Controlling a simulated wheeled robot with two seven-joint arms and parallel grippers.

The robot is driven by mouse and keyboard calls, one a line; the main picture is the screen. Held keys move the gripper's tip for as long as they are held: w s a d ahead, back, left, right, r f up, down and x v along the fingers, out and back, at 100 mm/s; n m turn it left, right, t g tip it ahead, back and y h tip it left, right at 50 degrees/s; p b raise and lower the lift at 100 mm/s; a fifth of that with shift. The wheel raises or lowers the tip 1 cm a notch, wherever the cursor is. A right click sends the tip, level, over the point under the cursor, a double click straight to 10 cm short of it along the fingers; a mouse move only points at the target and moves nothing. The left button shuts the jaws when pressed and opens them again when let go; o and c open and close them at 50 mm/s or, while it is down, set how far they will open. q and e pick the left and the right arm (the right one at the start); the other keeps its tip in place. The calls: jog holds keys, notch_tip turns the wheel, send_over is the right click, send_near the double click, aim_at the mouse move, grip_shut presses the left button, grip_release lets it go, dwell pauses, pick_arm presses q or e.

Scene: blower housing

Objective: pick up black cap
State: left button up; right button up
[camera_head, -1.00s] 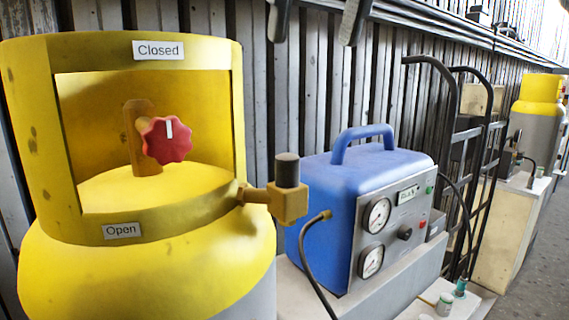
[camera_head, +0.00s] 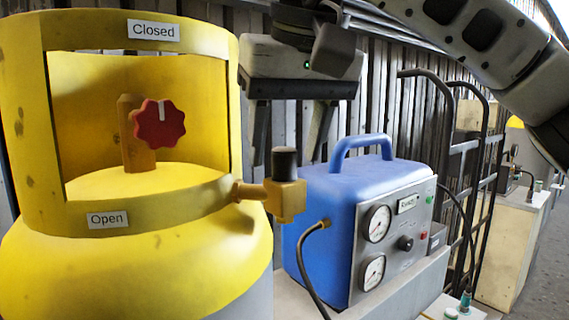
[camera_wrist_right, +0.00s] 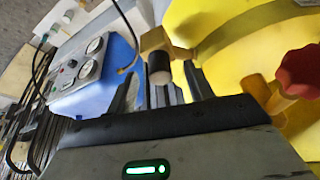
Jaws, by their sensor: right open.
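The black cap (camera_head: 285,163) sits upright on top of the brass valve outlet (camera_head: 288,199) at the side of the yellow tank. In the right wrist view the black cap (camera_wrist_right: 159,69) shows between and beyond the fingers. My right gripper (camera_head: 287,158) is open, with its fingers pointing down above and around the cap's position in the head view. I cannot tell whether either finger touches the cap. In the right wrist view my right gripper (camera_wrist_right: 160,88) is empty. My left gripper is not in view.
The yellow tank (camera_head: 130,265) with a red knob (camera_head: 159,124) stands at the left. A blue machine (camera_head: 325,210) with gauges and a hose stands close to the right of the valve. A black hand truck (camera_head: 455,140) stands behind, near the corrugated wall.

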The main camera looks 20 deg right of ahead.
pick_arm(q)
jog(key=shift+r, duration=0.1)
pick_arm(e)
jog(key=shift+f, duration=0.2)
jog(key=c, duration=1.1)
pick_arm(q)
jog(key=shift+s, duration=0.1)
pick_arm(e)
jog(key=shift+o, duration=0.2)
jog(key=shift+r, duration=0.2)
